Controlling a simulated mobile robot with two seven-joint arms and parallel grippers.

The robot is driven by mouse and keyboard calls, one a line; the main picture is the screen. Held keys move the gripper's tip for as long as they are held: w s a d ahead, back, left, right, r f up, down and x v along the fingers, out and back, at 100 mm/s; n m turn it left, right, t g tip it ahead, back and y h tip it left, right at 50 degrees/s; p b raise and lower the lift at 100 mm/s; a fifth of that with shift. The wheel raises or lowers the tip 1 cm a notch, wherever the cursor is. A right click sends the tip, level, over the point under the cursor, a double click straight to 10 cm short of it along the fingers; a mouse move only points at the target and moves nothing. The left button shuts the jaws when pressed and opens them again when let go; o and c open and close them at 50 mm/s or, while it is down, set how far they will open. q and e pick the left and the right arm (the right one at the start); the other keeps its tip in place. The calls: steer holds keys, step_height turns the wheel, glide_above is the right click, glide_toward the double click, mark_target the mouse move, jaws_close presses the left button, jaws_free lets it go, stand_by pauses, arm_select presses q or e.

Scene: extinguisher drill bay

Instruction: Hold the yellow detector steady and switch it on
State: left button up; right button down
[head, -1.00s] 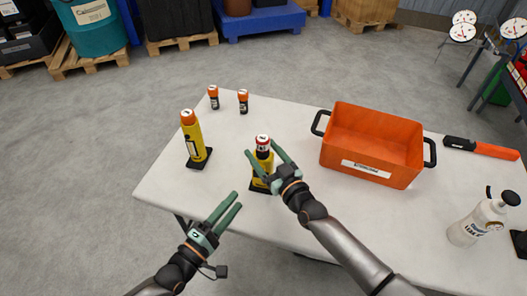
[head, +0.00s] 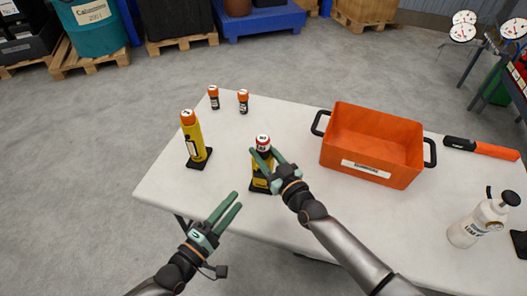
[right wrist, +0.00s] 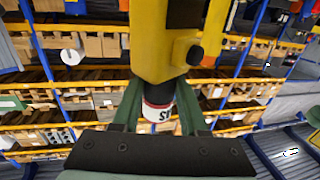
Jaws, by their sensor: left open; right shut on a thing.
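The yellow detector (head: 259,182) with a red-and-white cap (head: 263,142) stands upright on a black foot near the table's front edge. My right gripper (head: 266,157) is shut on it, with fingers on both sides of its upper part. In the right wrist view the yellow body (right wrist: 165,50) shows large, with a round black knob (right wrist: 190,54) on its side and the cap (right wrist: 160,115) between the green fingers. My left gripper (head: 236,200) is open and empty, to the left of the detector and lower in the view, apart from it.
Another yellow device (head: 196,142) with an orange top stands at the left of the white table (head: 300,216). An orange crate (head: 372,170), a black-and-orange tool (head: 495,151) and a white bottle (head: 470,229) are to the right.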

stand_by(0.4)
steer(key=shift+c, duration=1.8)
jaws_free()
steer(key=v, duration=1.2)
steer(key=shift+d+f, duration=0.1)
